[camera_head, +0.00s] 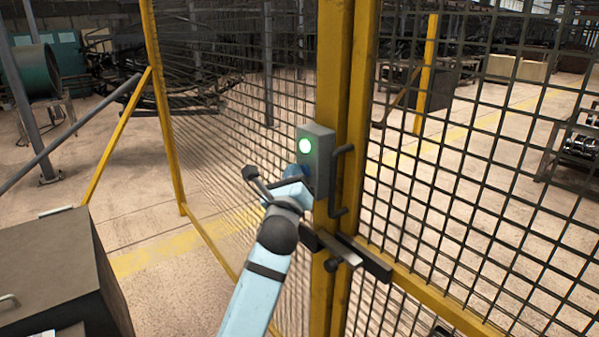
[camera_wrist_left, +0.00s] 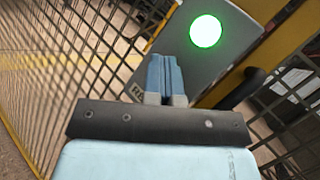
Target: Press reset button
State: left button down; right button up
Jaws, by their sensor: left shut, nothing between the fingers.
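A grey control box (camera_head: 319,150) is fixed to the yellow fence post, with a lit green round light (camera_head: 305,146) on its upper face. My left gripper (camera_head: 298,178) is at the lower part of the box face. A darker blue patch shows at its tip, and I cannot tell whether it is the button or a fingertip. In the left wrist view the closed, empty fingers (camera_wrist_left: 165,74) point at the box (camera_wrist_left: 185,45) below the green light (camera_wrist_left: 206,31). A partly covered label (camera_wrist_left: 138,91) shows beside them. The reset button is not clearly visible there; contact cannot be told.
Yellow-framed mesh fencing (camera_head: 470,180) runs on both sides of the post. A black handle (camera_head: 341,180) and a latch bar (camera_head: 350,254) are close to the box. A dark cabinet (camera_head: 50,265) stands at the lower left. Floor is clear between cabinet and fence.

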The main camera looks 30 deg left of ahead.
pick_arm(q)
jog(key=shift+s+a+p, duration=0.1)
jog(key=shift+s+p, duration=0.25)
jog(key=s+a+p, duration=0.2)
jog(key=s, duration=0.3)
jog(key=shift+s+a, duration=0.15)
jog(key=shift+s, duration=0.15)
dwell(0.9)
